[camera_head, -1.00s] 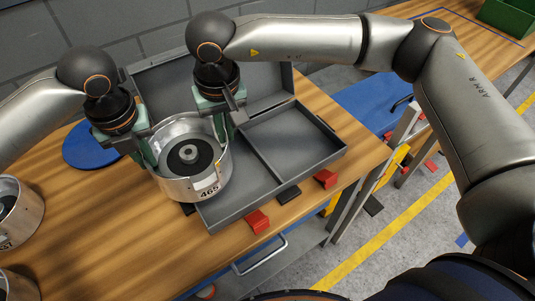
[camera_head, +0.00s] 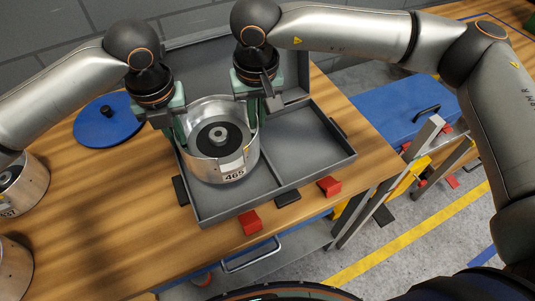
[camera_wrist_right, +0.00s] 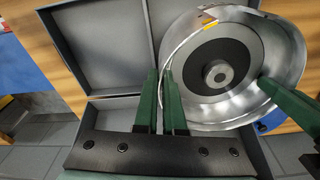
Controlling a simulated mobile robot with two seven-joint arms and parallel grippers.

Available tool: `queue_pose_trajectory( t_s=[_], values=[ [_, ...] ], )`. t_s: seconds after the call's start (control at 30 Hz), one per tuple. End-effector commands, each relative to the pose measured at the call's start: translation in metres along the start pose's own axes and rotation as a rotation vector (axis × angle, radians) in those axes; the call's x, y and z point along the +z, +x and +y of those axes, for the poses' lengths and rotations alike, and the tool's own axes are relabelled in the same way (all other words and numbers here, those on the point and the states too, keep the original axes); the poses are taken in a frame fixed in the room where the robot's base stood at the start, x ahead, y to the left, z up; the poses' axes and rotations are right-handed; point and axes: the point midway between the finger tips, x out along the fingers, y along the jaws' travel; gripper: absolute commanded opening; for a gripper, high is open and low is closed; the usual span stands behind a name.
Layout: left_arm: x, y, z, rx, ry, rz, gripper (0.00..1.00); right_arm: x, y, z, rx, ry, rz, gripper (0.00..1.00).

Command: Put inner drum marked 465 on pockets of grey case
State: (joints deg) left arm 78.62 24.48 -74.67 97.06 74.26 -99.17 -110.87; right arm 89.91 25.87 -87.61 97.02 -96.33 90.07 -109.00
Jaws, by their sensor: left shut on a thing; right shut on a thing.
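The silver drum marked 465 (camera_head: 232,172) is upright, with a dark ring and hub inside. It is over the left pocket of the open grey case (camera_head: 236,211); I cannot tell whether its underside touches the floor. My left gripper (camera_head: 181,138) is shut on its left rim. My right gripper (camera_head: 251,115) is shut on its right rim. In the right wrist view, the drum's rim (camera_wrist_right: 294,48) runs between my right gripper's green fingers (camera_wrist_right: 161,98), with the case (camera_wrist_right: 103,50) beneath. The right pocket (camera_head: 305,150) is empty.
Two more silver drums (camera_head: 22,190) (camera_head: 12,270) stand at the left table edge. A blue round lid (camera_head: 108,128) lies behind. Red blocks (camera_head: 250,222) (camera_head: 329,187) and black clips (camera_head: 181,191) (camera_head: 287,198) line the case. The raised case lid (camera_head: 203,60) stands behind.

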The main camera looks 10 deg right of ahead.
Motion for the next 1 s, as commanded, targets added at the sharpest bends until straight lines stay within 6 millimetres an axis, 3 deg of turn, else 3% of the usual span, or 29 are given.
queue_pose_trajectory(
  t_s=[0.47,1.0],
  values=[
    [0.001,0.000,0.002,0.004,-0.003,-0.004,0.00,-0.002,0.000,0.002,0.004,0.004,0.005,0.00],
    [-0.001,0.020,0.002,0.004,-0.003,-0.004,0.00,0.001,0.020,0.002,0.004,0.004,0.005,0.00]
  ],
)
